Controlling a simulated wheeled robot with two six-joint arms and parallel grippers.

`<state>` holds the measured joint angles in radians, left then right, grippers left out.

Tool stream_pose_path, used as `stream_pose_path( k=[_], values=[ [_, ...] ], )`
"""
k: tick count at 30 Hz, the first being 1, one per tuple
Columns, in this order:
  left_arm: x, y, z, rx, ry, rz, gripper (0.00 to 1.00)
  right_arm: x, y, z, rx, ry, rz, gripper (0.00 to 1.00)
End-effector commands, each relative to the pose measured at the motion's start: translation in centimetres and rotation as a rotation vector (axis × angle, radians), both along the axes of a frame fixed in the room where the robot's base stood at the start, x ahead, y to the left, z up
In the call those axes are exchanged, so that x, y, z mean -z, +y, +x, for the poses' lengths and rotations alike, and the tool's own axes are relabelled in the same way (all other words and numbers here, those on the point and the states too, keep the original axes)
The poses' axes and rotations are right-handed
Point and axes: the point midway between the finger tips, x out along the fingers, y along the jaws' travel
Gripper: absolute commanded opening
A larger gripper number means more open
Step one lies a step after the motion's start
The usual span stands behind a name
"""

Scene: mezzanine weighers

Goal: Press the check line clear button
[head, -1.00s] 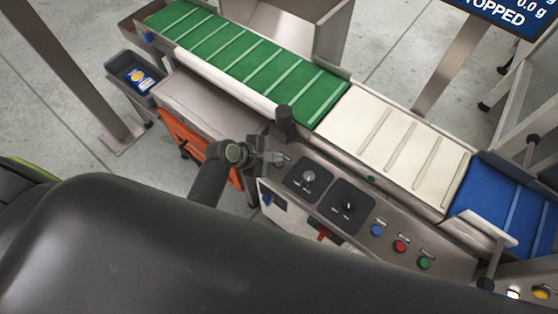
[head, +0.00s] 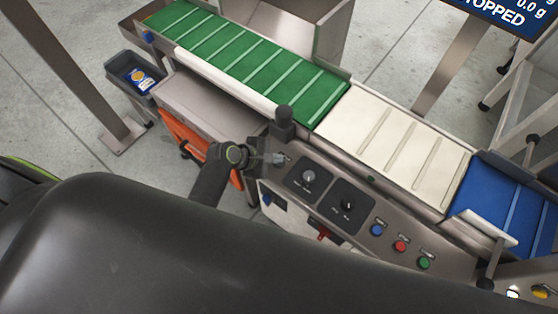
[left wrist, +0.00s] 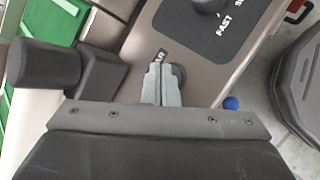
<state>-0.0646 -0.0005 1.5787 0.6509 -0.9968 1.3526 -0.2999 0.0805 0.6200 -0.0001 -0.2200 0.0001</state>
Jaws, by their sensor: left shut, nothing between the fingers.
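My left gripper (head: 278,158) is over the left end of the steel control panel (head: 325,163), and its fingers are shut and empty. In the left wrist view the closed fingers (left wrist: 162,84) point at the panel, beside a small label. A dark round part (left wrist: 180,76), perhaps a button, is partly hidden behind the fingertips; I cannot tell whether they touch it. Blue (head: 376,230), red (head: 400,246) and green (head: 424,262) buttons stand at the panel's right. Their labels are too small to read, so I cannot tell which one is line clear. My right gripper is not in view.
Two black dials (head: 309,176) (head: 348,205) lie between the gripper and the coloured buttons. A dark post (head: 284,125) stands close behind the gripper. Green (head: 240,60), white (head: 390,130) and blue (head: 510,205) belts run behind the panel. A screen (head: 505,15) reads STOPPED.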

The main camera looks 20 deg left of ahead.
Motion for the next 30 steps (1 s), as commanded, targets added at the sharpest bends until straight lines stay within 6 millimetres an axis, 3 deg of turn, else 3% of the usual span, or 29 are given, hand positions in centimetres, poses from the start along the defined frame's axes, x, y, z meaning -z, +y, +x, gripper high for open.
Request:
stream_pose_path(
  k=[30],
  values=[
    [0.56,0.02,-0.04,0.001,0.002,0.001,0.0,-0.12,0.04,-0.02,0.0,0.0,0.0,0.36]
  ],
)
